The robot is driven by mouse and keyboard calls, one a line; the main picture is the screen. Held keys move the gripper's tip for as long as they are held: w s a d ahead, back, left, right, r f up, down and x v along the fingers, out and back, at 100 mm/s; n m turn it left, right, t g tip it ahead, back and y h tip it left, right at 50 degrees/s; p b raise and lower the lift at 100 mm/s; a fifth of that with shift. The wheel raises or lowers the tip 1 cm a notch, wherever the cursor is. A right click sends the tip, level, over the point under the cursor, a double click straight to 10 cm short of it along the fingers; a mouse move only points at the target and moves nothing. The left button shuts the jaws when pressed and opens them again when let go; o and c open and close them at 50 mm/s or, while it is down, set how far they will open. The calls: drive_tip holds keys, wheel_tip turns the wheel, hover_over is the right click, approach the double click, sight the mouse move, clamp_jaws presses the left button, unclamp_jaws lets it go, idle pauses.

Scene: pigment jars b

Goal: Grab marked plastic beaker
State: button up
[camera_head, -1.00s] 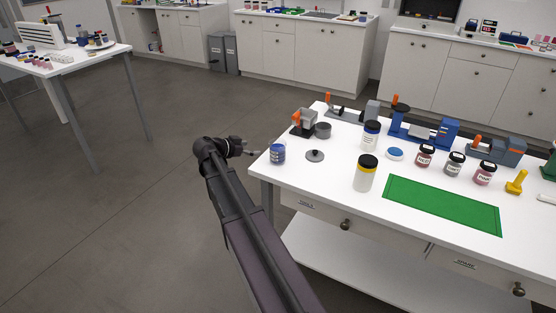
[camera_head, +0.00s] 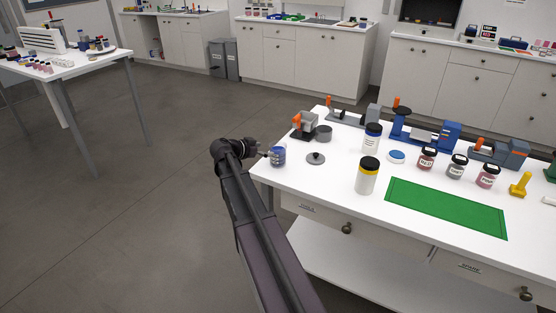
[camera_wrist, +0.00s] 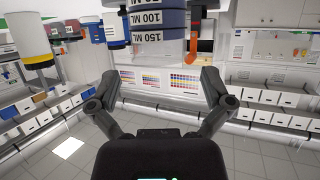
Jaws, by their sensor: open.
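In the wrist view the beaker (camera_wrist: 160,18) fills the top middle and shows ML markings. My gripper's two fingers (camera_wrist: 160,86) are spread apart and empty below it in the picture. Whether a fingertip touches the beaker cannot be told.
The floor left of the table is clear.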

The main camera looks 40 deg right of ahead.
sight(280, 148)
drive_tip(key=shift+x, duration=1.3)
drive_tip(key=shift+b, duration=0.3)
drive_tip(key=shift+b+x, duration=0.9)
drive_tip(key=shift+x, duration=1.7)
drive_tip(key=shift+r, duration=0.1)
drive_tip(key=shift+c, duration=0.2)
drive_tip(key=c, duration=0.9)
drive_tip(key=shift+r, duration=0.25)
